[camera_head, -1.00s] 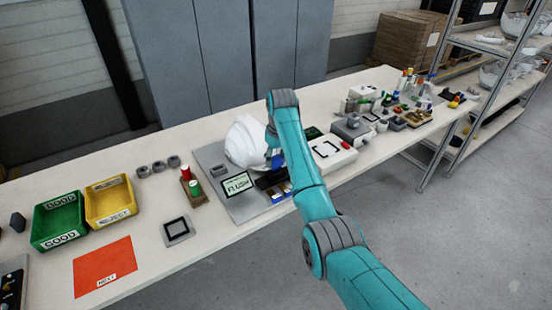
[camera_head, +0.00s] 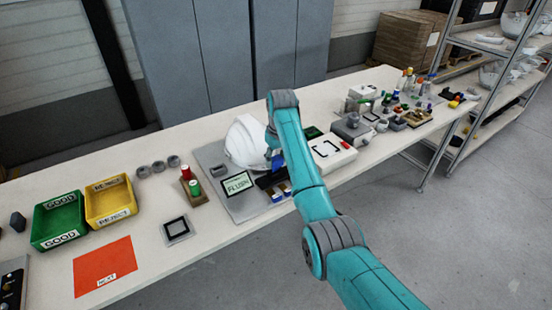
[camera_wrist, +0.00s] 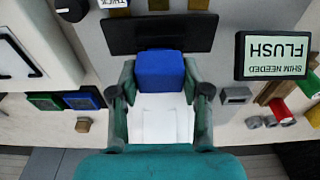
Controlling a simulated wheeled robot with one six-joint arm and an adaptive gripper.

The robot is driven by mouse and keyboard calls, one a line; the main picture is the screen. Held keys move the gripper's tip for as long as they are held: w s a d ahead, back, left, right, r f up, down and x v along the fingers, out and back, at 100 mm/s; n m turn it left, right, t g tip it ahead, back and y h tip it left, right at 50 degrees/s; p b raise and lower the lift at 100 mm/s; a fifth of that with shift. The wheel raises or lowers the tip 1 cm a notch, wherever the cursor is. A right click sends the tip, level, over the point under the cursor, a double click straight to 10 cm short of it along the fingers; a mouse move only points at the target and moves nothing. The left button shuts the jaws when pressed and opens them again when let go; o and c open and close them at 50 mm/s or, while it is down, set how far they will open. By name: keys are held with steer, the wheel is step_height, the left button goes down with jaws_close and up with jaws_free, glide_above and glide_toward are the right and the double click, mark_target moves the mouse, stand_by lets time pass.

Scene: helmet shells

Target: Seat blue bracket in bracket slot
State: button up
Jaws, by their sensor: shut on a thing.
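The blue bracket (camera_wrist: 160,69) is a blue block between the two fingers of my gripper (camera_wrist: 159,78) in the wrist view. My gripper is shut on it. Below it in that picture, the white helmet shell (camera_wrist: 161,117) shows between the fingers. In the head view, the white helmet shell (camera_head: 247,142) sits on a grey fixture plate (camera_head: 250,203), and my arm's end hides the gripper beside its right side. The bracket slot cannot be made out, and I cannot tell whether the bracket touches the shell.
A display (camera_wrist: 273,55) reading "SHIM NEEDED FLUSH" stands near the shell. A black bar-shaped block (camera_wrist: 158,33) lies just beyond the bracket. A green bin (camera_head: 60,222) and yellow bin (camera_head: 110,203) stand at left. A white box (camera_head: 333,150) is right of my arm.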

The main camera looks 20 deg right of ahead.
steer(key=shift+f, duration=1.35)
stand_by(1.6)
steer(key=o, duration=1)
steer(key=shift+o, duration=0.2)
steer(key=r, duration=0.4)
steer(key=s+r, duration=0.1)
steer(key=r, duration=0.6)
steer(key=shift+s+d+r, duration=0.2)
steer(key=shift+r, duration=0.25)
